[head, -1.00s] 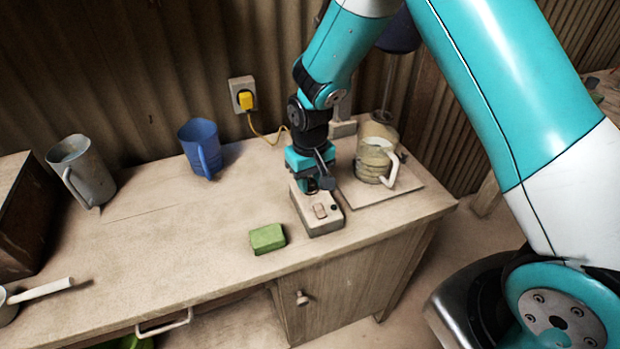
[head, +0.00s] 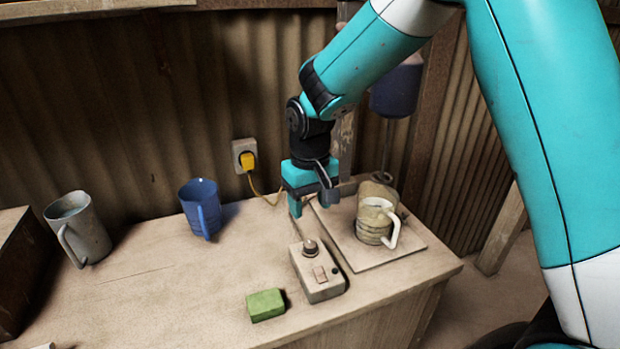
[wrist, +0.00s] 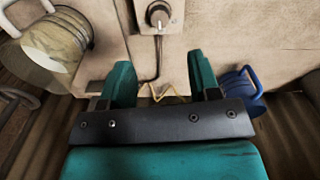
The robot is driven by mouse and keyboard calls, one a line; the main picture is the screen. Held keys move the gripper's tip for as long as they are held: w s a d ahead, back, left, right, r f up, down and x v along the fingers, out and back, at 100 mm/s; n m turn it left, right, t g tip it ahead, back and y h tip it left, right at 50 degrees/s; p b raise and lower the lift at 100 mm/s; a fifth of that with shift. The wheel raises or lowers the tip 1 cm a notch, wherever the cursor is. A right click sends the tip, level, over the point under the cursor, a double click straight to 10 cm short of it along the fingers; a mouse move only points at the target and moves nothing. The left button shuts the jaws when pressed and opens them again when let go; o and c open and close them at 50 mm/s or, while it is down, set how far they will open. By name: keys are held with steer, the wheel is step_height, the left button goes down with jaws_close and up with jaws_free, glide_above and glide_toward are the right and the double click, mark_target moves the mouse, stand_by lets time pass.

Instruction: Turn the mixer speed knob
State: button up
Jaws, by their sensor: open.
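The mixer speed knob (head: 310,248) is a small dark, round knob with a pale top on a beige control box (head: 322,287). In the wrist view the knob (wrist: 158,15) shows at the top middle, beyond my fingertips. My gripper (head: 310,207) is above and behind the box in the head view, apart from the knob. In the wrist view my gripper's (wrist: 160,75) two teal fingers are spread with nothing between them. The mixer (head: 372,90) has a dark blue head on a stand, partly hidden by my arm. A beige jug (head: 374,222) stands under it.
A green sponge-like block (head: 266,304) lies left of the box. A blue mug (head: 201,208) and a grey pitcher (head: 77,228) stand further left. A yellow plug (head: 247,161) sits in the wall, its cord running behind my gripper. The bench between mug and block is clear.

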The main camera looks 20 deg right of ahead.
step_height(320, 180, up, 7)
steer(key=shift+f, duration=0.15)
stand_by(0.4)
steer(key=s+a+r+n+y, duration=0.2)
steer(key=s+n, duration=0.1)
steer(key=s, duration=0.9)
steer(key=s+a+r+n+y, duration=0.2)
steer(key=s, duration=1)
steer(key=shift+s+a+r+n, duration=0.15)
steer(key=shift+s+a+n, duration=0.15)
steer(key=shift+s+n, duration=0.1)
